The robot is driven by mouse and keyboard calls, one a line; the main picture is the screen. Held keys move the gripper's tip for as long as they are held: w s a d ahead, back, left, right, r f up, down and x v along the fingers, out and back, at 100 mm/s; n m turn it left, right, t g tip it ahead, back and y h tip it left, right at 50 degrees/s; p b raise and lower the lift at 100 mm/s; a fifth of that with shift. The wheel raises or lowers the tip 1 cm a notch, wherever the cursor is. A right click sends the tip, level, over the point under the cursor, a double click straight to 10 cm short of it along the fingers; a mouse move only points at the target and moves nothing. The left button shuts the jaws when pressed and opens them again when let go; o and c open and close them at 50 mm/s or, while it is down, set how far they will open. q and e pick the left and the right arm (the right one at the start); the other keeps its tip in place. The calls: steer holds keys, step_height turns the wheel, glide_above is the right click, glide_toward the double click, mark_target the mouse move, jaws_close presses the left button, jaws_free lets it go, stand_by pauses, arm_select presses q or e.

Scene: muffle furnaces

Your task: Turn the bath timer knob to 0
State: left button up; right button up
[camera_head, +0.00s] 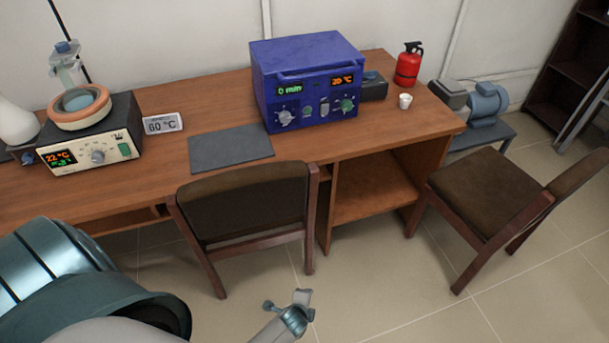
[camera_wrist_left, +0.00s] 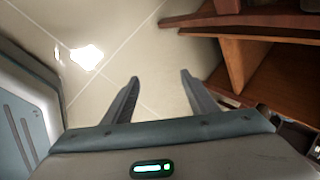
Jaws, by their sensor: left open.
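The bath unit (camera_head: 88,145) stands at the left end of the desk in the head view, with a round orange-rimmed bowl (camera_head: 80,108) on top. Its front has a dark display (camera_head: 60,158) with red digits reading about 22 °C and smaller green digits that I cannot read surely. A knob (camera_head: 98,157) sits mid-panel; its marks are too small to read. My left gripper (camera_head: 287,301) is low over the floor, right of and below the bath unit, well apart from it. In the left wrist view its fingers (camera_wrist_left: 158,82) are spread and empty. My right gripper is not visible.
A blue furnace (camera_head: 308,82) with knobs and a "0 min" display stands on the desk (camera_head: 165,108). A grey mat (camera_head: 230,149) and a 60 °C sign (camera_head: 162,123) lie between. One chair (camera_head: 243,203) stands at the desk's front, another (camera_head: 490,195) at right.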

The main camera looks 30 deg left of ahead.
arm_select(q)
steer(key=s+a+f+n+g, duration=0.1)
steer(key=s+f+n, duration=0.3)
steer(key=s, duration=0.8)
steer(key=s+a+f+n+g+h, duration=0.1)
steer(key=s+f+n+g, duration=0.1)
steer(key=s+f+n, duration=0.2)
steer(key=s+f+n+g, duration=0.2)
steer(key=s+f, duration=0.7)
steer(key=s, duration=1.2)
steer(key=shift+a+f+n, duration=0.15)
steer(key=shift+a+n, duration=0.25)
steer(key=shift+n, duration=0.6)
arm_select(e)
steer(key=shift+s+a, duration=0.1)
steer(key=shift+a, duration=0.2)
arm_select(q)
steer(key=shift+c, duration=0.4)
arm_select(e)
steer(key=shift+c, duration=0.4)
arm_select(q)
steer(key=shift+w, duration=0.1)
steer(key=c, duration=0.5)
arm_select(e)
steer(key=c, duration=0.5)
